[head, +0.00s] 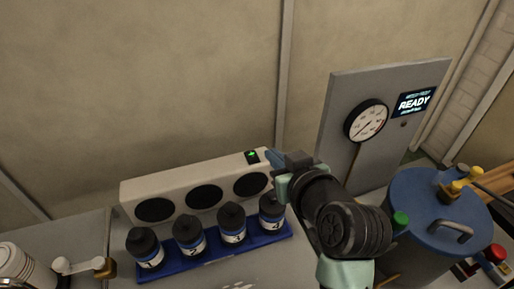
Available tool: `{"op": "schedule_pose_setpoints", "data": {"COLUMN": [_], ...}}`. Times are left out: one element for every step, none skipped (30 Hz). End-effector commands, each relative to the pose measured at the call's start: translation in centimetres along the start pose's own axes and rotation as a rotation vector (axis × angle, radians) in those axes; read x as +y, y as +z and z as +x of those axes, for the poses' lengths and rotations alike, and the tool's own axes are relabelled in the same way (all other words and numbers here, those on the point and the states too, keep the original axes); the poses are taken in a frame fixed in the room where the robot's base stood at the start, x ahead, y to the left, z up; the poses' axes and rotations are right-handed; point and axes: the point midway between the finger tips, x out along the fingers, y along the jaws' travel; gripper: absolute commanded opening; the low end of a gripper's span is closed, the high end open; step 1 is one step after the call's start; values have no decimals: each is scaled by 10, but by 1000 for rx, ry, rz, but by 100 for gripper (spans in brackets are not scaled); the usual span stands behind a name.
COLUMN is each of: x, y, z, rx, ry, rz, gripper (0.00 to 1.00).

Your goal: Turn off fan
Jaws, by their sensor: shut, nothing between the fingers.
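The fan unit (178,188) is a long white box with three round black fan openings, standing at the back of the table against the wall. A small black switch (252,157) with a lit green mark sits on its top edge near the right end. My gripper (271,157) is shut and empty. Its tips are just right of the switch, by the unit's top right corner; I cannot tell whether they touch the unit. My arm comes in from the lower right and hides what lies behind it.
Several black-capped numbered bottles (190,236) stand on a blue tray (215,256) before the fan. At right are a grey panel with a gauge (366,120), a screen reading READY (413,102), and a large blue-lidded cylinder (420,205). A white object (18,264) is at lower left.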

Motion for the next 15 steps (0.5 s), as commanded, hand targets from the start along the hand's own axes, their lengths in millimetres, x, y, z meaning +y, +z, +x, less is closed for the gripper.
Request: {"op": "schedule_pose_setpoints", "data": {"x": [0, 0, 0, 0, 0, 0, 0, 0, 0, 0, -1, -1, -1, 0, 0], "y": [0, 0, 0, 0, 0, 0, 0, -1, -1, -1, -1, -1, 0, -1, -1], "z": [0, 0, 0, 0, 0, 1, 3, 5, 8, 11, 15, 21, 26, 32, 39], "rx": [0, 0, 1, 1, 1, 1, 1, 1, 1, 0, -1, -1, -2, 0, -1], "ry": [0, 0, 0, 0, 0, 0, 0, 0, -1, -1, -2, -2, -2, -1, -1], "rz": [0, 0, 0, 0, 0, 0, 0, 0, 0, 0, 0, -1, -1, -1, -1], "gripper": [0, 0, 0, 0, 0, 0, 0, 0, 0, 0, 0, 0, 0, 0, 0]}}
